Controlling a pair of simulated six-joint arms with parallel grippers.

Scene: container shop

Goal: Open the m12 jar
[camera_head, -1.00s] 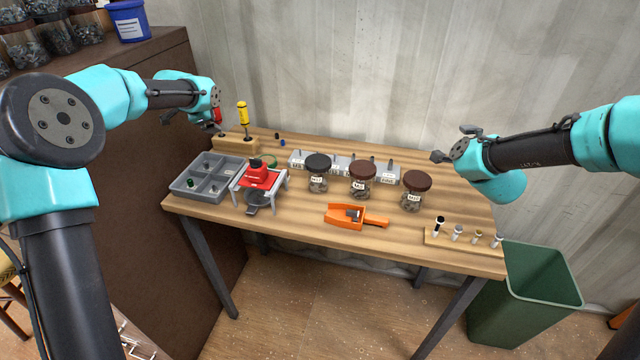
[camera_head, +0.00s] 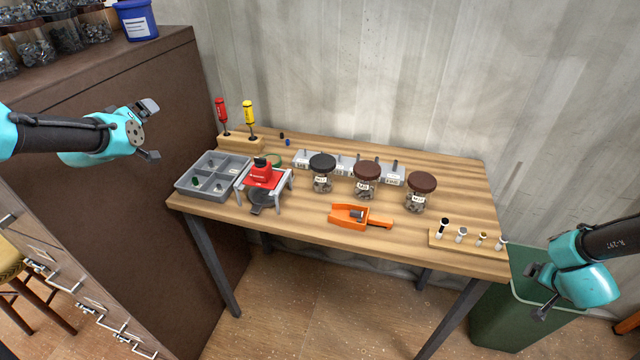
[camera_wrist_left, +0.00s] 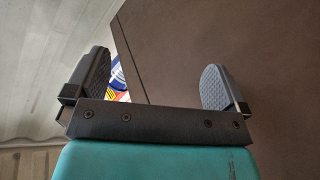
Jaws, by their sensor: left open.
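Three glass jars of small metal parts stand on the wooden table: one with a black lid (camera_head: 322,161), one with a brown lid (camera_head: 367,171) in the middle and another with a brown lid (camera_head: 421,182) at the right. All lids are on. Their labels are too small to read surely, so I cannot tell which is m12. My left gripper (camera_head: 150,131) is open and empty, left of the table, before the brown cabinet. Its spread fingers also show in the left wrist view (camera_wrist_left: 155,88). My right gripper (camera_head: 537,292) is open and empty, beyond the table's right edge by the green bin.
A red screwdriver (camera_head: 221,113) and a yellow screwdriver (camera_head: 249,115) stand in a wooden block. A grey divided tray (camera_head: 202,193), a red device on a stand (camera_head: 262,177), an orange scoop (camera_head: 350,219) and a rack of small pieces (camera_head: 462,243) are on the table. A green bin (camera_head: 490,325) stands at right.

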